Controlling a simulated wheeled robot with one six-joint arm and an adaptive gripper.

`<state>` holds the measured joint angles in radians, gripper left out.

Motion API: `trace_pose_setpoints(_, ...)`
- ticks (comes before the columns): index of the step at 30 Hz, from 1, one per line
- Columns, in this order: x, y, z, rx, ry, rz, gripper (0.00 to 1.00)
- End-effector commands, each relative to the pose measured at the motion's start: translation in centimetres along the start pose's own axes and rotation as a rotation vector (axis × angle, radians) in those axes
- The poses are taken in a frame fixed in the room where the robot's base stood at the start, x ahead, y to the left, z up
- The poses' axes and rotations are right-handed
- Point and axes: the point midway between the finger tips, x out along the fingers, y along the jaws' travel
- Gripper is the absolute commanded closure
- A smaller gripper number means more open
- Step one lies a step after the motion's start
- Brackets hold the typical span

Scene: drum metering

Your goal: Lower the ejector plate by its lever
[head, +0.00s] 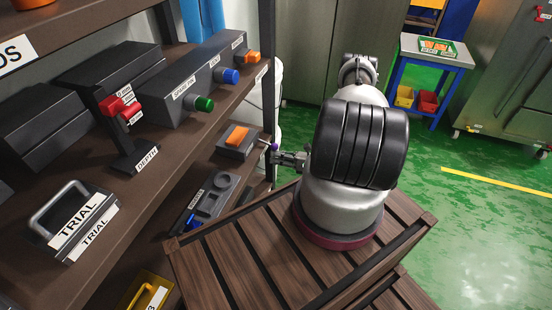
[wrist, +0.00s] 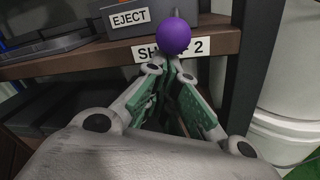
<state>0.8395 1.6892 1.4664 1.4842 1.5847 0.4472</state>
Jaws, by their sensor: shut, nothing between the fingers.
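The ejector unit is a dark grey box (head: 236,151) with an orange piece on top, on the lower shelf near its right end. Its EJECT label shows in the wrist view (wrist: 127,20). The lever's purple ball knob (head: 273,146) sticks out at the box's right side; in the wrist view the knob (wrist: 173,36) is large, just beyond my fingertips. My gripper (head: 279,159) is shut and empty, with its tips (wrist: 170,64) just below the knob in the picture. I cannot tell whether they touch it. The lever's rod is mostly hidden behind the knob.
A shelf edge labelled SHELF 2 (wrist: 150,52) runs close behind my fingertips. A dark upright post (head: 267,75) stands beside the ejector box. A grey panel (head: 210,195) with round recesses lies on the lower shelf. Green, blue and orange knobs sit on the upper shelf.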

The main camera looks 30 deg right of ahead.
Motion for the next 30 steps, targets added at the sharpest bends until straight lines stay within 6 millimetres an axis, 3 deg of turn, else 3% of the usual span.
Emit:
trace_pose_setpoints(17, -0.7, 0.6, 1.3, 0.018, 0.114, -0.058, 1.0)
trace_pose_setpoints(30, -1.5, 2.3, 4.3, 0.066, 0.403, -0.201, 1.0)
